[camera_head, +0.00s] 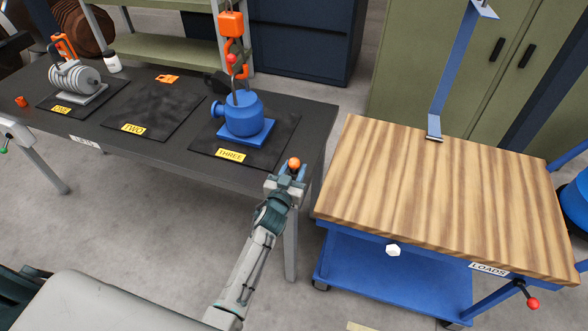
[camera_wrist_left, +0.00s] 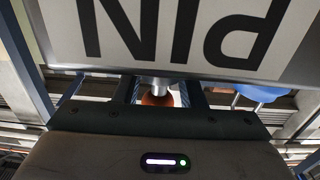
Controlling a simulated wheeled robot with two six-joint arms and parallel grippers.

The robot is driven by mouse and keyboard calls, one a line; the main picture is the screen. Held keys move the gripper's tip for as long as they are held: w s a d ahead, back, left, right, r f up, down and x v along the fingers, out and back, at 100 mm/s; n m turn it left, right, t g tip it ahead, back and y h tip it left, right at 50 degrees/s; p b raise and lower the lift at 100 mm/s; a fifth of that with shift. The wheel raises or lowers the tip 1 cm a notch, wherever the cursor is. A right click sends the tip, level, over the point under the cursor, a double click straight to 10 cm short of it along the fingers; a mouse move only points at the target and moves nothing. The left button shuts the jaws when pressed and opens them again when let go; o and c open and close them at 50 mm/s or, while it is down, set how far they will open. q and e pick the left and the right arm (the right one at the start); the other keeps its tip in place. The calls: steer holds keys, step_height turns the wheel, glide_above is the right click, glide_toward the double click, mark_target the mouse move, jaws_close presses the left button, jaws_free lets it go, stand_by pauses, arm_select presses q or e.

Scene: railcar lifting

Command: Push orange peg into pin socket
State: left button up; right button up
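The orange peg (camera_head: 294,163) shows as an orange ball at the tip of my left gripper (camera_head: 291,174). In the left wrist view the ball (camera_wrist_left: 157,98) sits between the two fingers, with a silver shaft beyond it. The fingers lie close on both sides and appear shut on it. A white sign reading PIN, upside down (camera_wrist_left: 185,35), is right in front of the gripper in the wrist view. The socket opening is hidden, so I cannot tell whether the shaft is in it. My right gripper is not in view.
A blue pot-shaped load (camera_head: 243,114) hangs by or touches a hook with an orange chain (camera_head: 232,50) on mat THREE. A wood-topped blue cart (camera_head: 440,200) stands at right.

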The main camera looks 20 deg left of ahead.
arm_select(q)
steer(key=s+p, duration=0.1)
steer(key=s, duration=0.9)
steer(key=shift+s+a, duration=0.15)
steer(key=shift+s, duration=0.25)
